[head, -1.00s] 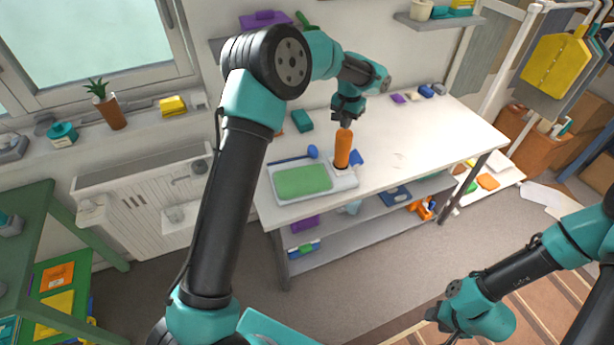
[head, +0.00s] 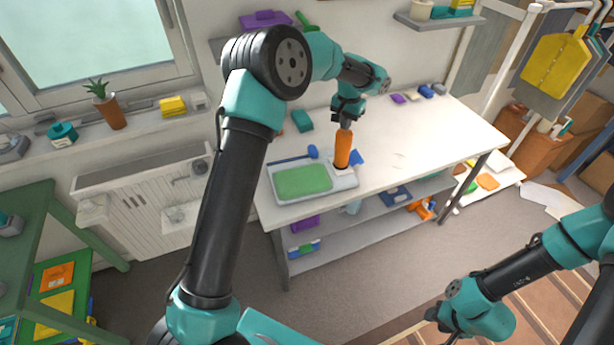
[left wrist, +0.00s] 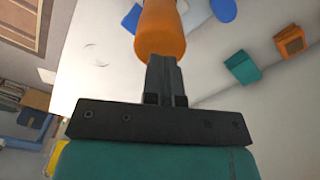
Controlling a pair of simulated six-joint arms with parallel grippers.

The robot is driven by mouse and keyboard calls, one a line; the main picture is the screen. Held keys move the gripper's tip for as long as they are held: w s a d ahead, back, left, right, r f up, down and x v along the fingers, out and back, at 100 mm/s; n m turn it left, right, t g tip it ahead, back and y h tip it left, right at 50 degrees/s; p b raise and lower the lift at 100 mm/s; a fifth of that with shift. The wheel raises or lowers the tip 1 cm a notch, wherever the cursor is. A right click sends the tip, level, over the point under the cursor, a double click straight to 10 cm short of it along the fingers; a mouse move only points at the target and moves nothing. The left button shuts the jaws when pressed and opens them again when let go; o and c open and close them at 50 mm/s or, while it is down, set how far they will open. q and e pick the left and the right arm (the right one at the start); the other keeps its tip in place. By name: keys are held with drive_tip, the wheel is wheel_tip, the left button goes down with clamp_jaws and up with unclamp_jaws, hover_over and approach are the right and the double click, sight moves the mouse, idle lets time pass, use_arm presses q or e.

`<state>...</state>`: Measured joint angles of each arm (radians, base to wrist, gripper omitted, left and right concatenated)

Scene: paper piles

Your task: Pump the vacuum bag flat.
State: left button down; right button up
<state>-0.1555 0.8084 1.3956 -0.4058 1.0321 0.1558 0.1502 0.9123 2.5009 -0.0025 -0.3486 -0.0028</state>
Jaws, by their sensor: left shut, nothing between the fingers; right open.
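The vacuum bag is a green, smooth, slightly puffed pad (head: 303,182) on a pale tray (head: 345,181) at the left front of the white table. An orange upright pump (head: 343,150) stands at the tray's right part, beside the bag. My left gripper (head: 346,124) is above the pump, fingers shut with nothing between them. In the left wrist view its closed fingertips (left wrist: 163,65) are at the end of the orange pump (left wrist: 160,35); whether they touch cannot be told. My right gripper (head: 441,318) is open and empty, low at the right, away from the table.
A blue round object (head: 313,151) and a teal block (head: 302,120) lie near the pump. Small items, including a purple one (head: 398,98), line the table's back edge. The table's right half (head: 440,135) is mostly clear. A shelf (head: 345,226) below holds several things.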

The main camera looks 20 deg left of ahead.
sight(345, 134)
use_arm(q)
drive_tip(key=shift+f, duration=0.6)
drive_tip(key=shift+f, duration=1.7)
drive_tip(key=shift+r, duration=2.55)
wheel_tip(345, 134, up, 6)
drive_tip(key=shift+f, duration=0.1)
